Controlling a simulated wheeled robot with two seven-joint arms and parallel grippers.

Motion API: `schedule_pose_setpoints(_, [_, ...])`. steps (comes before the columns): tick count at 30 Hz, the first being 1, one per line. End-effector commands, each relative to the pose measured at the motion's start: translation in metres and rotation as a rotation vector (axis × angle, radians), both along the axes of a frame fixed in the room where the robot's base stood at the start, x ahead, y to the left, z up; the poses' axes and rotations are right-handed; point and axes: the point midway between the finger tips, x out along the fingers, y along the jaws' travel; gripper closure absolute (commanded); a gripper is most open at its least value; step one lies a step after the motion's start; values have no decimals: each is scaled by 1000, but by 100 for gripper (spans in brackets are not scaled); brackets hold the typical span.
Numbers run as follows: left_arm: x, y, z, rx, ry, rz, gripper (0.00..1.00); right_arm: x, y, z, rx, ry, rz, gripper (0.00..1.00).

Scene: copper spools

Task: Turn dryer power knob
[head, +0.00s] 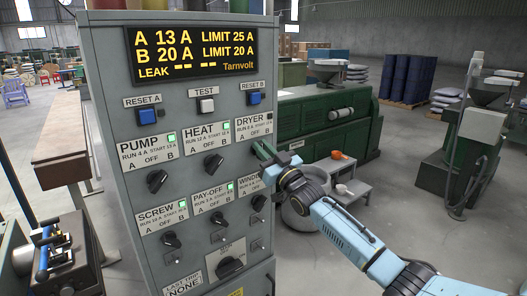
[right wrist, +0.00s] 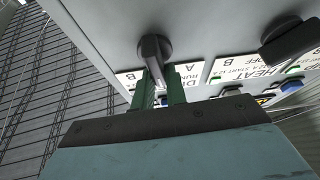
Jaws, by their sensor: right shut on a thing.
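The grey control panel (head: 116,90) fills the middle of the head view. The dryer label (head: 252,128) is at its upper right; the small lamp beside it looks dark. My right gripper (head: 264,151) is at the dryer knob, which it mostly hides in the head view. In the right wrist view, the dark dryer knob (right wrist: 154,48) sits with its grip between the green fingers of my gripper (right wrist: 160,88), which are shut on it. Which mark the knob points to cannot be told. My left gripper is not in view.
The heat knob (head: 213,164) is just left of the dryer knob, and also shows in the right wrist view (right wrist: 290,42). The pump knob (head: 157,181) is farther left. Pump and heat lamps are green. The display (head: 191,49) reads A 13 A, B 20 A.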

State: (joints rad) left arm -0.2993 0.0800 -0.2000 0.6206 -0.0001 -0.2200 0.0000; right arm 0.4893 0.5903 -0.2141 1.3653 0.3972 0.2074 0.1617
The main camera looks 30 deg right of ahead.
Motion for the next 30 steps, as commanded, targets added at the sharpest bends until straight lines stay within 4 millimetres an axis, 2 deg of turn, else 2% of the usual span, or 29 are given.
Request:
schedule_pose_setpoints(1, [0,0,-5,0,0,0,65,1,1,-14,-34,24,-2,100])
schedule_pose_setpoints(12, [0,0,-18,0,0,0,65,1,1,-15,-338,3,-5,100])
schedule_pose_setpoints(21, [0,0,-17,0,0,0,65,0,3,-14,-561,-15,-6,100])
schedule_pose_setpoints(30, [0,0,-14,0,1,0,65,0,3,-15,-688,-26,-5,100])
